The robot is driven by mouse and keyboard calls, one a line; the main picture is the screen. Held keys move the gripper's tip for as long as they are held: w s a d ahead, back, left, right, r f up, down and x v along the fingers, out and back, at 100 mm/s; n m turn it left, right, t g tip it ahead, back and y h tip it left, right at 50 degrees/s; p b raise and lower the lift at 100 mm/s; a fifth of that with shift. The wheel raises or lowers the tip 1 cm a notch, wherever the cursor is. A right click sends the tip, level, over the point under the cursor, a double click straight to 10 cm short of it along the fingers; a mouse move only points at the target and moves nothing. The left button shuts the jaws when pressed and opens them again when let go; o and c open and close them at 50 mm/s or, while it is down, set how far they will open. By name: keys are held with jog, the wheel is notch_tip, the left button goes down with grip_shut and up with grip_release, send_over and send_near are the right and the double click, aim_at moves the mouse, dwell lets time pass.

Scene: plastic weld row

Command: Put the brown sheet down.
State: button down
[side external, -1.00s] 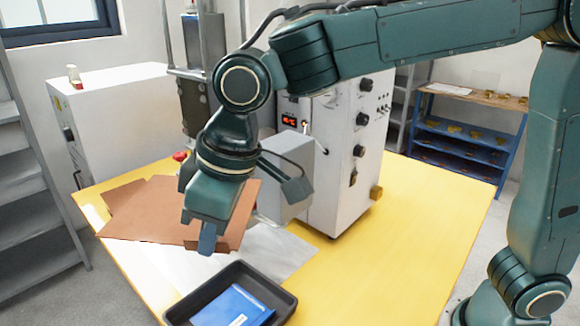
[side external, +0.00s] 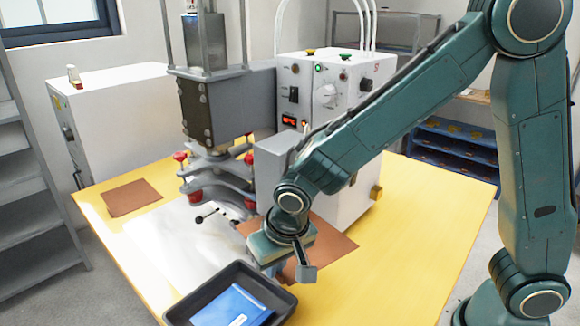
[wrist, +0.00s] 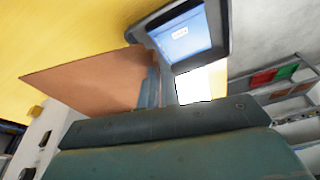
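The brown sheet (side external: 335,240) is at the right of the press, low over the yellow table by the white machine. My gripper (side external: 272,268) is at its near left edge and covers part of it. In the wrist view the sheet (wrist: 90,80) meets the blue fingers (wrist: 150,90), which look closed on its edge. Whether the sheet touches the table is unclear. A second, smaller brown sheet (side external: 131,197) lies flat at the table's left.
A black tray (side external: 284,301) with a blue packet (side external: 232,306) stands at the table's front, close to my gripper. A white sheet (side external: 165,235) lies under the press (side external: 215,170). The yellow table (side external: 400,240) is clear at right.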

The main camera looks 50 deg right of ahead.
jog(key=s+d+m+h, duration=0.1)
jog(key=d+m, duration=0.2)
jog(key=d, duration=0.2)
jog(key=s+d+m+g+h, duration=0.1)
jog(key=s+d+m, duration=0.1)
jog(key=d, duration=0.4)
jog(key=s+d+m, duration=0.1)
jog(key=d+m, duration=0.4)
jog(key=shift+s+d+g+h, duration=0.15)
jog(key=shift+g+h, duration=0.25)
jog(key=shift+s+d+m, duration=0.3)
jog(key=shift+d+m, duration=0.15)
jog(key=shift+m, duration=0.05)
send_over(339, 299)
jog(key=a, duration=0.1)
jog(key=shift+s+f, duration=0.15)
jog(key=shift+f, duration=4)
jog(key=shift+s+f, duration=0.1)
jog(key=shift+f, duration=4.1)
jog(key=shift+f, duration=1.8)
jog(key=c, duration=1.6)
grip_release()
